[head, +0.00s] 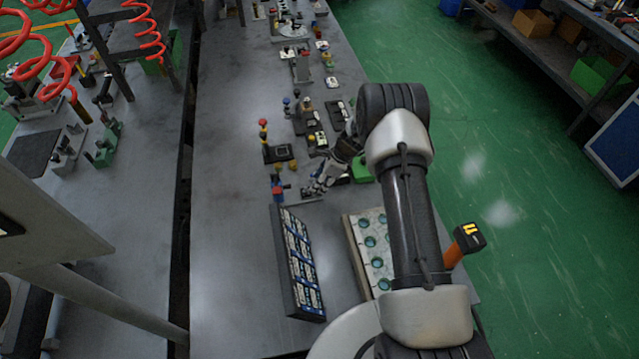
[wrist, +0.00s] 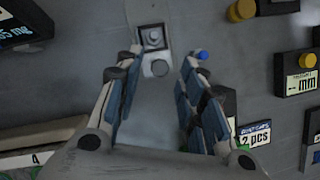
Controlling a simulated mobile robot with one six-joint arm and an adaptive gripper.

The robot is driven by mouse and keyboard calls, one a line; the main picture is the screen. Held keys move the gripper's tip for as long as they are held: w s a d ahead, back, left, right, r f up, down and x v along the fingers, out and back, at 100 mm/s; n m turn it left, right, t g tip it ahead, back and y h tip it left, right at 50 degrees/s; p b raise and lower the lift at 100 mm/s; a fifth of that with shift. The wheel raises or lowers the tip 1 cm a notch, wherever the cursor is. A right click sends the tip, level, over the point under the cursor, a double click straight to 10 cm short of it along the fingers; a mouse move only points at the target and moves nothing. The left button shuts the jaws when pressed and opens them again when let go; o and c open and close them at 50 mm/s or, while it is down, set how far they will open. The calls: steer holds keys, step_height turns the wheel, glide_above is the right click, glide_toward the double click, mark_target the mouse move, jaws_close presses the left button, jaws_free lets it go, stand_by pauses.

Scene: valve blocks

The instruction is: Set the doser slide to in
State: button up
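My gripper (head: 318,184) reaches down over the long grey bench in the head view. In the wrist view its two blue-padded fingers (wrist: 161,62) stand apart with nothing held between them. A small dark square frame with a round grey part (wrist: 152,38) lies just beyond the fingertips. A round grey knob (wrist: 160,69) shows between the fingertips; whether they touch it I cannot tell. These look like parts of the doser slide, but I see no label naming it or its setting. In the head view my gripper partly hides this spot.
A blue knob (wrist: 203,55) is close to the right finger. Labelled blocks with yellow knobs (wrist: 307,60) stand at the right. In the head view a dark rack of labelled cards (head: 298,262) and a pale tray with round holes (head: 370,240) stand nearer me.

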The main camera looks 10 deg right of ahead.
steer(key=shift+w+a+f, duration=0.1)
steer(key=shift+a+f, duration=0.1)
steer(key=shift+f, duration=0.4)
steer(key=shift+c, duration=0.5)
jaws_close()
